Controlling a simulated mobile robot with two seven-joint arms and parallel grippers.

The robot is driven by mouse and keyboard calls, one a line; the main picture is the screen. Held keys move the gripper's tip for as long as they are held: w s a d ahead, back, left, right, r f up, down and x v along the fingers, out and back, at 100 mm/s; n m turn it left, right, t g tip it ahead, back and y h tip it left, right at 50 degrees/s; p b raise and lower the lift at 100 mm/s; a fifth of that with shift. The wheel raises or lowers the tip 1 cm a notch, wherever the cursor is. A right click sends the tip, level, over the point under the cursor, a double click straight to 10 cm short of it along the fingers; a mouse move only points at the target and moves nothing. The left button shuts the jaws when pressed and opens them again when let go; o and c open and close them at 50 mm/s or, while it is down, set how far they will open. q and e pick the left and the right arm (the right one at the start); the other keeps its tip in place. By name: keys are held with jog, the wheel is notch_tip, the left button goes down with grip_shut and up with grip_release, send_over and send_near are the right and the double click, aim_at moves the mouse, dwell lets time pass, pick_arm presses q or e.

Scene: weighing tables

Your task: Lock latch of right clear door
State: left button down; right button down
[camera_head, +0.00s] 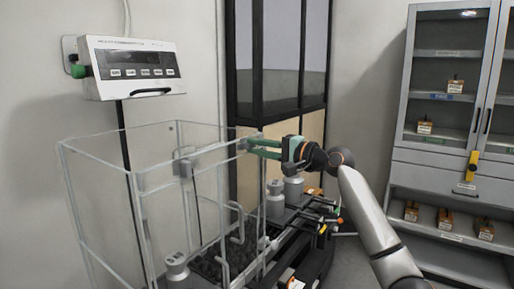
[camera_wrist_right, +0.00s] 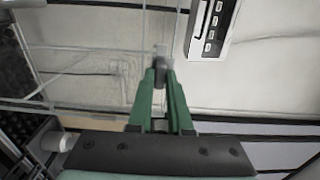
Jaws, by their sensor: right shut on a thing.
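The clear enclosure (camera_head: 115,140) with pale edge frames stands in the left and middle of the head view. Its right clear door is hard to tell from the other panels. My right gripper (camera_head: 250,145) reaches in from the right to the upper right edge of the enclosure. Its green fingers are close together on a small grey piece, seemingly the latch (camera_wrist_right: 161,72), which shows between the fingertips in the right wrist view. The fingers hide part of it, and I cannot tell whether it is locked. My left gripper is not in view.
Metal weights (camera_head: 275,200) stand in and beside the enclosure, below my right arm. A weighing display (camera_head: 130,68) hangs on the wall at upper left. A grey cabinet (camera_head: 440,150) with several small boxes stands at the right.

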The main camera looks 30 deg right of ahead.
jog(key=n, duration=0.3)
jog(key=shift+n, duration=0.3)
jog(key=n, duration=0.4)
jog(key=shift+f+n, duration=0.1)
jog(key=shift+n, duration=0.2)
jog(key=n+b, duration=0.1)
jog(key=n, duration=0.4)
jog(key=shift+n+b, duration=0.65)
jog(key=shift+n, duration=1.65)
jog(key=c, duration=0.8)
grip_release()
jog(key=shift+c, duration=0.2)
